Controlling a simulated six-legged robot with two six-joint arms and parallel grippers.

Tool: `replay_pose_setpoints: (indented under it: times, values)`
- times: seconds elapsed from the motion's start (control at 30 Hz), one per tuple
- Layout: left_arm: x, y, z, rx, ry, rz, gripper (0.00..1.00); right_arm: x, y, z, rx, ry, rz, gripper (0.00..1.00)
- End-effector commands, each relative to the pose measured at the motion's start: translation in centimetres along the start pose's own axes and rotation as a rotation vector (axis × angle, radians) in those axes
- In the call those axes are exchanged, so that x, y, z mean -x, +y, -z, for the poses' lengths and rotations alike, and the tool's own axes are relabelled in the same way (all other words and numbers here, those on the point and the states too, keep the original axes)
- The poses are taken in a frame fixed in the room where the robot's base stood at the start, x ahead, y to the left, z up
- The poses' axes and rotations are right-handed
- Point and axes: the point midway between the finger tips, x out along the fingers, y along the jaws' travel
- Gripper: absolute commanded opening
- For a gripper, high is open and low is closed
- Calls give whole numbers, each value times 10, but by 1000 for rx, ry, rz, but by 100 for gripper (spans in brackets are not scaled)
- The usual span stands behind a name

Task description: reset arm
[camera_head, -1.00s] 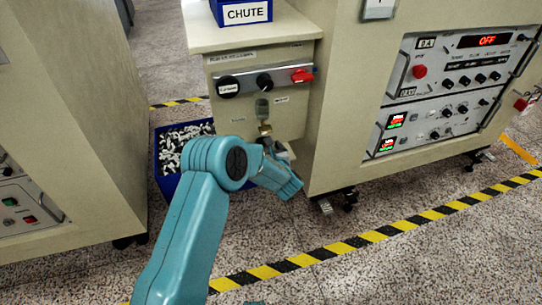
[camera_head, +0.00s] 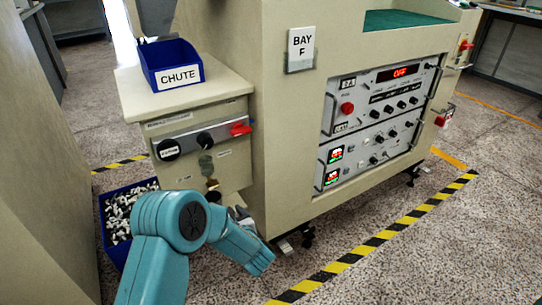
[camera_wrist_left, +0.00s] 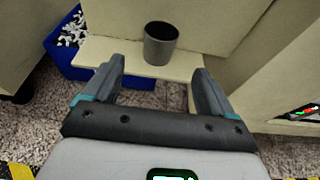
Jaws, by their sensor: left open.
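My left arm comes in from the bottom left in the head view, bent at the elbow. The wrist part (camera_head: 240,248) shows in front of the small cabinet, and its fingertips are hidden there. In the left wrist view my left gripper (camera_wrist_left: 157,75) is open and empty, its two dark fingers spread apart. A dark grey cup (camera_wrist_left: 160,45) stands upright on a cream ledge (camera_wrist_left: 110,53) just beyond the fingers, apart from them. My right gripper is not in view.
A blue CHUTE bin (camera_head: 172,66) sits on the small cabinet (camera_head: 135,88) with knobs and a red switch. A blue bin of small pieces (camera_head: 108,215) is on the floor at the left. The BAY F machine (camera_head: 290,150) stands right. Striped tape (camera_head: 365,242) crosses open floor.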

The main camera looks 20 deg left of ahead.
Motion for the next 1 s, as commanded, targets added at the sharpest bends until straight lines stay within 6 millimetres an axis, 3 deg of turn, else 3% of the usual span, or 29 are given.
replay_pose_setpoints:
  times: [0.07,0.17,0.4,0.57,0.77,0.83,1.0]
  values:
    - [0,0,-2,0,0,0,86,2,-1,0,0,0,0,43]
    - [4,2,-19,1,1,-5,86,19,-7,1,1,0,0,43]
    - [31,23,-105,-36,33,-25,86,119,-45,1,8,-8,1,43]
    - [62,28,-137,-181,120,76,86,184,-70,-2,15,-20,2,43]
    - [129,27,-149,-729,279,393,86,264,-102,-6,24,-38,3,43]
    - [166,29,-146,-1014,312,585,86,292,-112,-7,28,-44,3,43]
    - [256,45,-119,-1668,211,1128,86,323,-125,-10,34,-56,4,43]
